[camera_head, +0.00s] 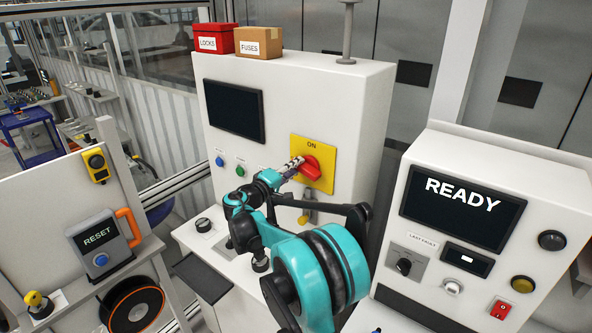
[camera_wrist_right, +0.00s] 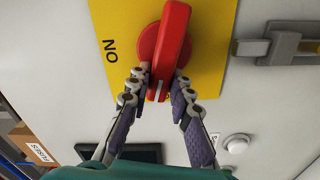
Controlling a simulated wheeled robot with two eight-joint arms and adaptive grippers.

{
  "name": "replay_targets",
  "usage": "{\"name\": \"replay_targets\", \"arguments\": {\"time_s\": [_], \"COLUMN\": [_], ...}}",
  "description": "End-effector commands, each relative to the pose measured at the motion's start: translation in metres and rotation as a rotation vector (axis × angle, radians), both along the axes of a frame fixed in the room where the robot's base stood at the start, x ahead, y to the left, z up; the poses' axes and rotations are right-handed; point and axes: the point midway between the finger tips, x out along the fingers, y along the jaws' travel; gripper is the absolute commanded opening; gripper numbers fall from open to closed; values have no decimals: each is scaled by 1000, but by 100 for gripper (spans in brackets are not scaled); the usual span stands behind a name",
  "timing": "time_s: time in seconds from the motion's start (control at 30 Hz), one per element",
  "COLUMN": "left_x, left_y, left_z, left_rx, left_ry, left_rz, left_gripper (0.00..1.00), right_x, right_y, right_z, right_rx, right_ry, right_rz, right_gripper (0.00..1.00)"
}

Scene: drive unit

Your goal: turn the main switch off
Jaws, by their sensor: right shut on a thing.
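The main switch is a red rotary handle (camera_head: 312,168) on a yellow plate (camera_head: 325,184) marked ON at its top, on the front of a white cabinet. In the right wrist view my right gripper (camera_wrist_right: 162,88) is shut on that end, one finger on each side. Any marking beyond the handle is not seen. My left gripper is not in view.
A grey latch (camera_wrist_right: 283,45) sits beside the plate. A red LOCKS box (camera_head: 213,39) and a FUSES carton (camera_head: 259,43) stand on the cabinet. A READY console (camera_head: 462,196) stands to the right, a RESET box (camera_head: 100,243) to the left.

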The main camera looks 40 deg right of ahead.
Motion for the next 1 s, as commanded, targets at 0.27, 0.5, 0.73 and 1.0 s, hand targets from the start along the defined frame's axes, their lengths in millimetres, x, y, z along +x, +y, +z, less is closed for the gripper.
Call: {"name": "replay_targets", "arguments": {"time_s": [0.27,0.5,0.73,1.0], "left_x": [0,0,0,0], "left_y": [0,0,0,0], "left_z": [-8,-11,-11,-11], "left_rx": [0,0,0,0], "left_ry": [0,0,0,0], "left_rz": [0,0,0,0], "left_gripper": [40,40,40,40], "right_x": [1,1,1,1], "right_y": [0,0,0,0], "right_z": [-5,-7,-7,-7], "right_rx": [-45,-65,-70,-70], "right_ry": [160,228,245,244], "right_rz": [0,0,0,0], "right_gripper": [0,0,0,0]}}
